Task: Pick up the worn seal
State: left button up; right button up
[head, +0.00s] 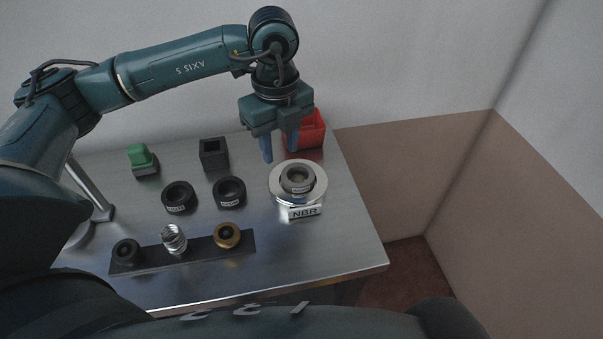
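A dark grey ring with a small label (297,179) sits in the middle of a round silver holder (283,198) with an "NBR" plate at its front. Two black rings with labels, one on the left (179,197) and one on the right (229,191), lie on the table left of the holder. I cannot tell for sure from the picture which ring is the worn seal. My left gripper (280,157) points down above the back of the holder, its blue fingers apart and nothing between them. My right gripper is not in view.
A red bin (312,133) stands behind my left gripper. A black square holder (213,154) and a green-topped block (142,159) stand at the back. A dark strip (200,251) carries a black part, a metal spring (173,239) and a brass ring (227,236). The table's front right is clear.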

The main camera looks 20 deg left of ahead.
aim_at(286, 180)
pick_arm(q)
jog(key=f, duration=0.2)
jog(key=f+p, duration=0.1)
jog(key=f, duration=0.5)
jog(key=shift+w+d+f+p, duration=0.15)
jog(key=shift+w+d+p, duration=0.05)
jog(key=shift+d+p, duration=0.15)
jog(key=shift+c, duration=0.6)
grip_shut()
